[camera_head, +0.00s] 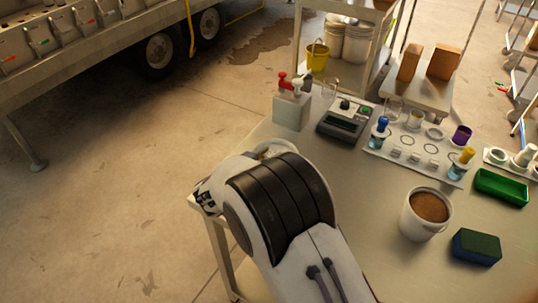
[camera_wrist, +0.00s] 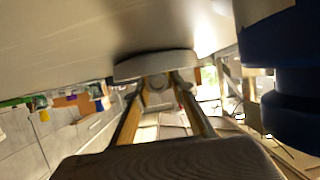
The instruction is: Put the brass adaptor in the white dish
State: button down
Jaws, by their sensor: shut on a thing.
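In the wrist view my gripper (camera_wrist: 158,84) is shut on a small round part between its fingertips, which looks to be the brass adaptor; its detail is dim. A pale, rounded edge (camera_wrist: 155,65) lies just beyond the fingertips; I cannot tell whether they touch. In the head view my arm hides the fingertips and the held part. A pale round rim (camera_head: 272,147) shows behind my arm near the table's left edge. It may be the white dish, but I cannot be sure.
The table (camera_head: 365,265) holds a white pot with brown contents (camera_head: 428,212), a dark blue-green block (camera_head: 476,246), a green tray (camera_head: 501,186), a rack of small items (camera_head: 418,150), a dark instrument (camera_head: 344,117) and a box with red-topped parts (camera_head: 291,108). Bare tabletop lies right of my arm.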

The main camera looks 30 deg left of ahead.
jog(key=c, duration=1.7)
grip_release()
jog(key=shift+f, duration=0.1)
jog(key=shift+s, duration=0.1)
jog(key=shift+v, duration=0.9)
jog(key=v, duration=0.2)
jog(key=r+v, duration=0.1)
jog(key=v, duration=0.1)
jog(key=shift+s+r, duration=0.35)
jog(key=shift+s, duration=0.25)
